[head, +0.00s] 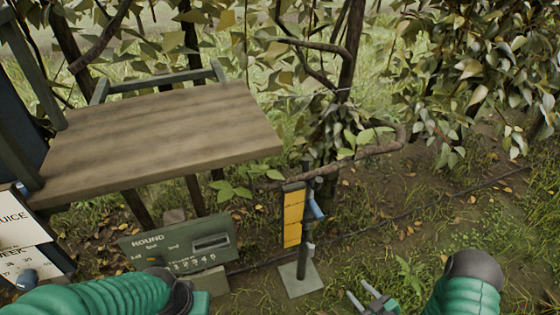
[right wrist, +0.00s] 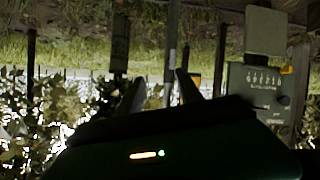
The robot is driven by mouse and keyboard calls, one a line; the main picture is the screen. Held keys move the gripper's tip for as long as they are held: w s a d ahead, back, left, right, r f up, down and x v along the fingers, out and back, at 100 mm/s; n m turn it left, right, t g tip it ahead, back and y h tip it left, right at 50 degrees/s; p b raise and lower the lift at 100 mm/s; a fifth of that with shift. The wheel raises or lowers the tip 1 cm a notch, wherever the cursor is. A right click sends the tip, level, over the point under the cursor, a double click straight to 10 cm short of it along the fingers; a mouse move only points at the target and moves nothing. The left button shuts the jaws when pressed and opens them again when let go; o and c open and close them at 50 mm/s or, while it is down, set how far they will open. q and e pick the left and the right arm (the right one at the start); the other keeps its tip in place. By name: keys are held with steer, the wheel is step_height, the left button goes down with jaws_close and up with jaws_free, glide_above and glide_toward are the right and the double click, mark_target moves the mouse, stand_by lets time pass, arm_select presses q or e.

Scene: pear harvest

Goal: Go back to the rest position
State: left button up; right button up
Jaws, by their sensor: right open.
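My right gripper (head: 362,294) is low in the head view, right of the middle, with its two thin fingers apart. It is empty, above the grass. In the right wrist view its dark fingers (right wrist: 160,88) also stand apart with nothing between them. My left arm comes in along the lower left edge of the head view, and its gripper's fingers do not show. No pear is clearly visible.
A wooden tabletop (head: 165,140) fills the left. Below it is a green ROUND panel (head: 178,246), also in the right wrist view (right wrist: 262,88). A post with yellow plates (head: 293,216) stands on a grey base (head: 300,280). Leafy branches (head: 470,75) hang right. Grass at lower right is open.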

step_height(320, 180, up, 27)
steer(key=w+d+m+g+h+p, duration=0.2)
steer(key=m+g+h+p, duration=0.15)
steer(key=p, duration=1.15)
arm_select(q)
steer(key=w+p+v, duration=0.2)
steer(key=p+v, duration=0.1)
steer(key=v, duration=0.5)
steer(key=w+r+p+v, duration=0.1)
steer(key=w+p+v, duration=0.1)
steer(key=v, duration=0.7)
steer(key=w+p+v, duration=0.2)
steer(key=p+v, duration=0.3)
steer(key=v, duration=0.4)
steer(key=shift+r, duration=0.35)
arm_select(e)
steer(key=s+a+r+m+g, duration=0.2)
steer(key=s+a+r, duration=0.1)
steer(key=s+r, duration=0.4)
steer(key=s+a+r+m+g+h, duration=0.1)
steer(key=s+a+r+m+g, duration=0.1)
steer(key=s+r, duration=0.6)
step_height(320, 180, up, 6)
steer(key=shift+a+f+g, duration=0.1)
steer(key=shift+a+g, duration=0.75)
steer(key=shift+a, duration=0.4)
